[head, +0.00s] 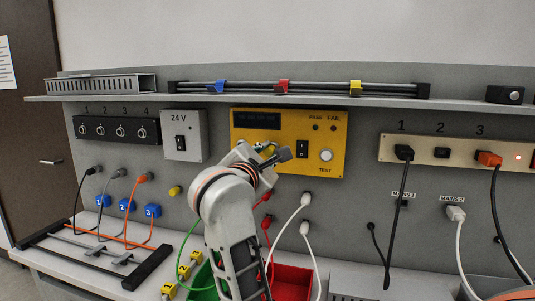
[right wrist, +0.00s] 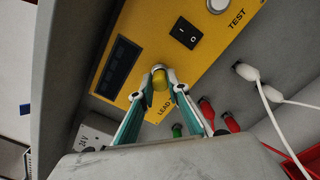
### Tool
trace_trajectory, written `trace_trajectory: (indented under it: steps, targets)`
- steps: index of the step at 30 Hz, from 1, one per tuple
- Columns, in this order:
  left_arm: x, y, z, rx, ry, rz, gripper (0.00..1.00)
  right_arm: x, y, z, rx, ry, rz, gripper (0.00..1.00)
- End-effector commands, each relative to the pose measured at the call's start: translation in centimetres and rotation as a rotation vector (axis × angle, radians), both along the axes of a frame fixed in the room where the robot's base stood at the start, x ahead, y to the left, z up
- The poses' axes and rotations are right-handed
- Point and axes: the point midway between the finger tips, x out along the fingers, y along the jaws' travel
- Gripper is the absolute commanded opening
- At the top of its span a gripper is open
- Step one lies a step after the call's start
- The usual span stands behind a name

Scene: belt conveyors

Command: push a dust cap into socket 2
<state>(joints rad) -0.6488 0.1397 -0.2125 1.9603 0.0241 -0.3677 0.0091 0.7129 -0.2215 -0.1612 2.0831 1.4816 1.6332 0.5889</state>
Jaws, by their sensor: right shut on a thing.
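My right gripper (head: 284,155) is in front of the yellow tester panel (head: 328,168) in the head view. In the right wrist view its fingertips are closed on a small yellow dust cap (right wrist: 160,78), with the tester's face behind it. The held cap cannot be made out in the head view. A black strip (head: 94,135) at upper left has round sockets numbered 1 to 4; its socket 2 (head: 101,131) looks uncovered. The beige outlet strip (head: 459,162) on the right also has a number 2 position (head: 441,153). Another yellow cap (head: 175,190) is on the grey wall panel.
A 24 V box (head: 184,136) stands between the black strip and the tester. A shelf (head: 290,99) runs above. Cables hang below, including white leads (head: 306,200) beside my right arm. A red bin (head: 293,281) is on the bench.

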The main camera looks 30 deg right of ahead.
Motion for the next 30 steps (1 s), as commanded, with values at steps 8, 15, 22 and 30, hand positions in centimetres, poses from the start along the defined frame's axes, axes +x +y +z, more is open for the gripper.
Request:
trace_trajectory:
  steps: [8, 15, 22, 30]
  targets:
    - [0.0, 0.0, -0.06, 0.0, 0.0, 0.0, 0.4, 0.23, -0.26, 0.01, 0.0, 0.0, 0.0, 0.0]
    - [0.01, -0.01, -0.11, 0.0, -0.001, 0.0, 0.4, 0.43, -0.5, 0.02, -0.001, 0.0, -0.001, 0.0]
    - [-0.01, -0.01, -0.2, -0.001, 0.0, 0.001, 0.4, 0.63, -0.75, 0.01, -0.001, 0.0, -0.001, 0.0]
    - [0.0, -0.01, -0.17, 0.0, -0.001, 0.0, 0.4, 0.61, -0.73, 0.01, -0.001, 0.0, -0.001, 0.35]
